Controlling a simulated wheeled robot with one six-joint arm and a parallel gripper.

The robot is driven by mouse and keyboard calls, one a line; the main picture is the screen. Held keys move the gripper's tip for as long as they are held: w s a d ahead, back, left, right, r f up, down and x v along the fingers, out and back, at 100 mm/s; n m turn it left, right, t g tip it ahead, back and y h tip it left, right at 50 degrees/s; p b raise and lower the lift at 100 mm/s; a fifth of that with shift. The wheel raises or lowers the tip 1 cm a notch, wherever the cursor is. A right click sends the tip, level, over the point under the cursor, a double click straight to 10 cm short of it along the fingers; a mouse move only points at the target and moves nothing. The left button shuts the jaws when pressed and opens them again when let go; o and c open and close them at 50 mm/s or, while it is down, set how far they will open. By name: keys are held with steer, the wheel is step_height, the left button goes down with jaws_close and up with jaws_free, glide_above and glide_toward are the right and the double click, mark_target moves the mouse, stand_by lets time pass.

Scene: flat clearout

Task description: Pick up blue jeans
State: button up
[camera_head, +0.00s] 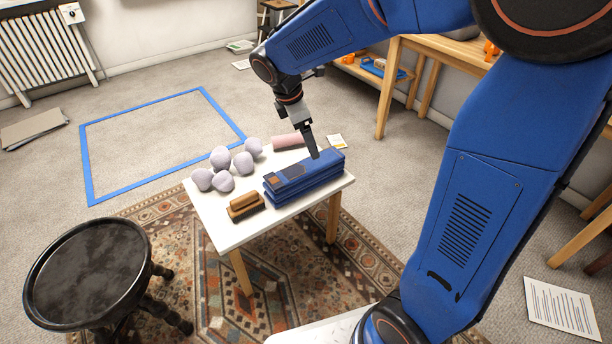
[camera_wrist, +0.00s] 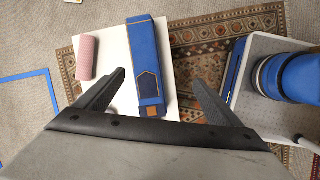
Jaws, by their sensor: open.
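The blue jeans (camera_head: 304,177) lie folded in a flat stack on the right part of a small white table. A brown patch shows on their left end. In the wrist view the jeans (camera_wrist: 147,62) lie lengthwise between the two fingers. My gripper (camera_head: 311,150) is above the jeans, pointing down, and the head view shows its tip close to their top. In the wrist view my gripper (camera_wrist: 157,75) is open, with one finger on each side of the jeans. Whether a finger touches the cloth I cannot tell.
The white table (camera_head: 222,236) also bears several pale lilac lumps (camera_head: 221,158), a brown brush (camera_head: 245,206) and a pink roll (camera_head: 288,141). A round black stool (camera_head: 87,270) stands at the left front. A blue taped rectangle (camera_head: 161,108) marks empty carpet behind.

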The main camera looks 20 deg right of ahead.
steer(key=w+a+f+n, duration=0.3)
steer(key=w+a, duration=0.1)
steer(key=h, duration=0.1)
glide_toward(304, 167)
steer(key=shift+n, duration=0.3)
steer(key=x, duration=0.7)
steer(key=shift+w+d+r, duration=0.15)
steer(key=shift+w+d, duration=0.15)
steer(key=shift+d, duration=0.1)
steer(key=shift+s+a+f+x, duration=0.1)
steer(key=shift+a+x, duration=0.05)
steer(key=shift+x, duration=0.75)
steer(key=shift+s+a+f+x, duration=0.1)
steer(key=shift+s+a+x, duration=0.05)
steer(key=shift+x, duration=0.75)
steer(key=shift+s+a+f+x, duration=0.1)
steer(key=shift+a+x, duration=0.05)
steer(key=shift+x, duration=0.7)
steer(key=shift+c, duration=0.7)
steer(key=shift+r, duration=0.1)
steer(key=c, duration=1.5)
